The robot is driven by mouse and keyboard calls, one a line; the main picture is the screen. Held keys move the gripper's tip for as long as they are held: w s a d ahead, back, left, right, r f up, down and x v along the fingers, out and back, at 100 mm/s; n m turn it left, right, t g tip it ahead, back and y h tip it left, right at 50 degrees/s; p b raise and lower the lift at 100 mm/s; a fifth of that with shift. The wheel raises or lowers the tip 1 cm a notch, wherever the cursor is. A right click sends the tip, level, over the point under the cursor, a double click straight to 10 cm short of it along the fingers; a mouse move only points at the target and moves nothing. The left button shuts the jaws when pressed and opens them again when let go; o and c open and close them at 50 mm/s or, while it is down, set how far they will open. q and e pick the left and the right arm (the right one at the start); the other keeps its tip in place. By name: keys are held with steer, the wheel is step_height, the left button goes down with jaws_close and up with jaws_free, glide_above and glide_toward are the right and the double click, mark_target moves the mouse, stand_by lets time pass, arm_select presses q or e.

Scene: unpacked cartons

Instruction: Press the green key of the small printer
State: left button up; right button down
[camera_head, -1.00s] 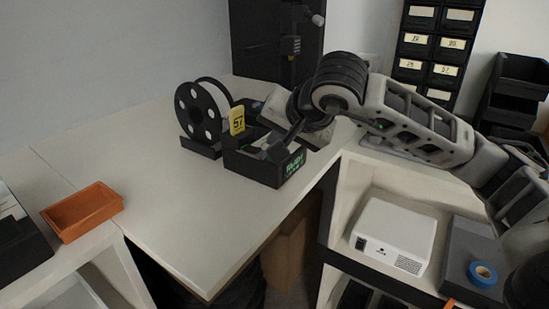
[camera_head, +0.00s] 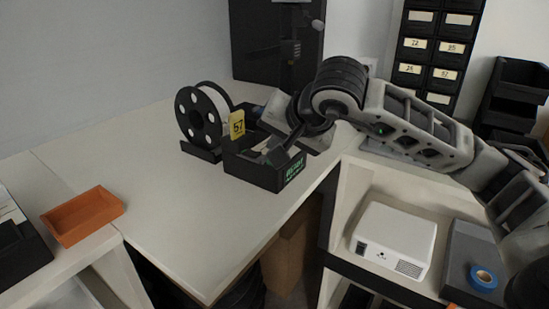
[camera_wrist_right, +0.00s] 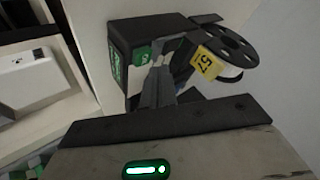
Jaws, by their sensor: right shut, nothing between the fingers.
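The small printer (camera_head: 262,173) is a black box on the white counter, with green lettering on its front. It also shows in the right wrist view (camera_wrist_right: 128,32), where its green key (camera_wrist_right: 143,55) is on the top face near the lettered front. My right gripper (camera_head: 284,150) is shut and empty, with its fingers pointing down over the printer. In the right wrist view the fingertips (camera_wrist_right: 160,68) are close beside the green key; I cannot tell whether they touch the printer. In the head view the key is hidden by the gripper. My left gripper is not in view.
A black spool (camera_head: 203,118) and a yellow tag marked 57 (camera_head: 237,124) stand beside the printer. An orange tray (camera_head: 84,215) lies at the left. A white box (camera_head: 393,238) and blue tape (camera_head: 484,278) are on the lower right shelf. The counter's front is clear.

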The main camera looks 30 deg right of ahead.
stand_by(0.8)
steer(key=shift+f+b, duration=0.45)
steer(key=shift+b, duration=0.05)
steer(key=shift+f+b, duration=0.5)
steer(key=shift+b, duration=0.05)
stand_by(0.6)
steer(key=shift+r+p, duration=0.7)
steer(key=shift+r, duration=0.25)
step_height(320, 180, up, 5)
steer(key=p, duration=0.4)
